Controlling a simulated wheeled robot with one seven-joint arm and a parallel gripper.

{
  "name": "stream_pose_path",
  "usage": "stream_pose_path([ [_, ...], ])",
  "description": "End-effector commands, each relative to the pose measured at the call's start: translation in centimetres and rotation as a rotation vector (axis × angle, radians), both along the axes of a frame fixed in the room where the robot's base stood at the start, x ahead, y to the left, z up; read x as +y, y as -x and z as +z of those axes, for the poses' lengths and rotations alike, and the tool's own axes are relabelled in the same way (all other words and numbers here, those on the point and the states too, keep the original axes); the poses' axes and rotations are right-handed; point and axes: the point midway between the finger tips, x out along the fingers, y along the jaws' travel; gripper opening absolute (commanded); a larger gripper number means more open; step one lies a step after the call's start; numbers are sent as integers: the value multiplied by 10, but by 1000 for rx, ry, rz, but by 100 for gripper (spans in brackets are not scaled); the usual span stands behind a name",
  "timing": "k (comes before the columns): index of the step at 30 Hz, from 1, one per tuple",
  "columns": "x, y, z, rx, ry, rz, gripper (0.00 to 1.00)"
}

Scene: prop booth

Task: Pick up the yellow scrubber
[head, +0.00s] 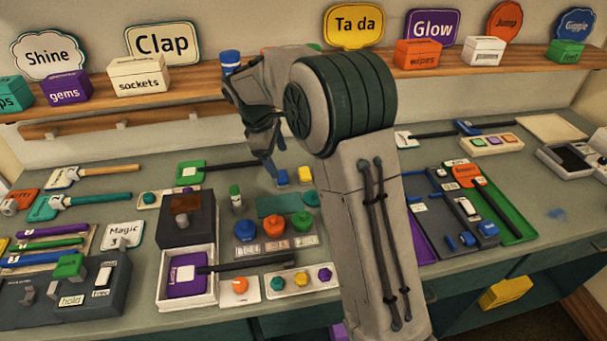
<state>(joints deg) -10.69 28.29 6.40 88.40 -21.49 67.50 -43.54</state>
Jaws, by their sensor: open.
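A small yellow block (305,174), which looks like the yellow scrubber, lies on the grey-green counter just left of my forearm. A small blue block (282,178) sits close to its left. My gripper (269,150) is open and points downward, above the counter and a little up and left of the yellow block in the head view. It appears empty and apart from the block. My arm covers the counter to the right of the block.
A dark box (188,218) stands further left. A wooden shelf (205,82) with signs and labelled boxes runs behind. A yellow box (505,292) is below the counter at right.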

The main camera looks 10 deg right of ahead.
Motion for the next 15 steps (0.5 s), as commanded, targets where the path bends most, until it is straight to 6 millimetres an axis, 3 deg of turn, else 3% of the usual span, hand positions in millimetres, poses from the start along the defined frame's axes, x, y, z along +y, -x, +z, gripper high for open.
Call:
stream_pose_path([
  [1,10,-15,-18,29,18,57,76],
  [6,31,-49,-62,104,68,219,76],
  [10,41,-62,-83,140,91,291,76],
  [15,45,-69,-96,162,105,333,76],
])
